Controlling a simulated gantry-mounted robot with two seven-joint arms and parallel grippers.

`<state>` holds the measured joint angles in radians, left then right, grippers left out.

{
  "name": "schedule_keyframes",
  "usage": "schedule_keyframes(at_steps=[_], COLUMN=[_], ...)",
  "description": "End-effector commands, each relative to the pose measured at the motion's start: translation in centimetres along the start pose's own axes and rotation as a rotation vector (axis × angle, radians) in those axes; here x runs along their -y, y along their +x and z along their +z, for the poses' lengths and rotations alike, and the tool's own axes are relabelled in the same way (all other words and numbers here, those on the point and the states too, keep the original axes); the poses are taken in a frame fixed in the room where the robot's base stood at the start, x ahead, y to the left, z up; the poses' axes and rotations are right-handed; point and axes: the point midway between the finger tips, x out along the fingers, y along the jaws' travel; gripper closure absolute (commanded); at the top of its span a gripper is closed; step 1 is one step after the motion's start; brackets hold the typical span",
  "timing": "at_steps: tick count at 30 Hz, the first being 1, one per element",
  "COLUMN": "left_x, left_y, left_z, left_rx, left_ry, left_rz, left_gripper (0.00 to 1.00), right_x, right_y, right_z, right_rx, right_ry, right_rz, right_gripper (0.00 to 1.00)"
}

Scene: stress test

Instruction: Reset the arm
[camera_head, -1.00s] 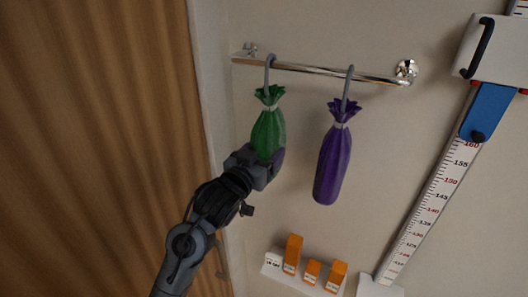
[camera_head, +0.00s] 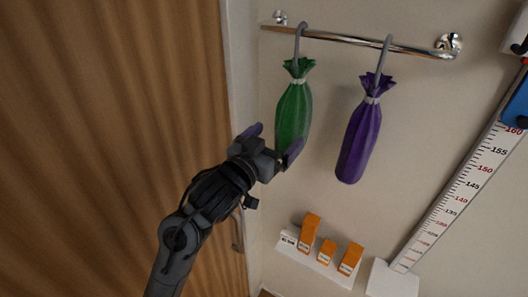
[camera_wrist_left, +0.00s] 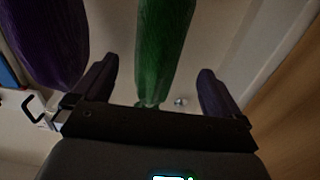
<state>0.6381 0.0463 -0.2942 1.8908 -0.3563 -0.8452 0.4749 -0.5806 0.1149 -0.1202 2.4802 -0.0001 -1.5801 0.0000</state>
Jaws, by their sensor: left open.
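My left gripper (camera_head: 272,146) is open in the head view, its two purple-tipped fingers spread apart just below and in front of the green bag (camera_head: 293,112). The green bag hangs upright by a grey hook from the chrome rail. In the left wrist view the green bag (camera_wrist_left: 163,45) shows between my two spread fingers (camera_wrist_left: 155,92), with a gap on each side. A purple bag (camera_head: 361,138) hangs from the same rail to the right; it also shows in the left wrist view (camera_wrist_left: 45,40). My right gripper is in neither view.
The chrome rail (camera_head: 340,39) runs along the pale wall. A white shelf (camera_head: 322,266) with several orange and white boxes is low on the wall. A measuring scale (camera_head: 470,185) stands at the right. A wooden door (camera_head: 110,130) fills the left side.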

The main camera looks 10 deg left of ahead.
Motion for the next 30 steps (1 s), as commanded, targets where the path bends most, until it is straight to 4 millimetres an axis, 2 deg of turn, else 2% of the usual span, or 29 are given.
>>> schedule_keyframes(at_steps=[1,6,11,14,16,20,23,26,29,30], left_x=[0.1,0.1,0.0,0.0,0.0,0.0,-0.3,-0.7,-0.9,-1.0], left_y=[-0.9,-3.1,-4.2,-4.4,-4.5,-5.0,-6.7,-9.7,-13.8,-15.7], left_z=[0.1,0.0,0.0,0.8,2.3,7.5,12.8,18.1,23.0,24.8], left_rx=[-0.002,-0.002,0.001,0.017,0.045,0.143,0.241,0.345,0.465,0.519], left_ry=[-0.001,0.000,0.000,-0.008,-0.021,-0.066,-0.117,-0.184,-0.245,-0.262], left_rz=[-0.001,-0.001,-0.001,-0.001,-0.001,-0.004,-0.011,-0.035,-0.084,-0.107], left_gripper=[0.01,0.01,0.01,0.01,0.01,0.01,0.01,0.01,0.01,0.01], right_x=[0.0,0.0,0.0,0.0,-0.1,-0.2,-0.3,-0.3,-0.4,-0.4], right_y=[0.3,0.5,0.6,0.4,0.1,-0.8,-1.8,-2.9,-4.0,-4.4], right_z=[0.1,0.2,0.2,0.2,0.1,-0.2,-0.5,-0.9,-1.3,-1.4], right_rx=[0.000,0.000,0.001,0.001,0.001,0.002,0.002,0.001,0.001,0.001], right_ry=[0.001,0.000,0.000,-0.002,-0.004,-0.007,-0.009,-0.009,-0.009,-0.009], right_rz=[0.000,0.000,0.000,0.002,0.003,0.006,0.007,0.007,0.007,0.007], right_gripper=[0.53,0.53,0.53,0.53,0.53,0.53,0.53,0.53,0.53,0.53])
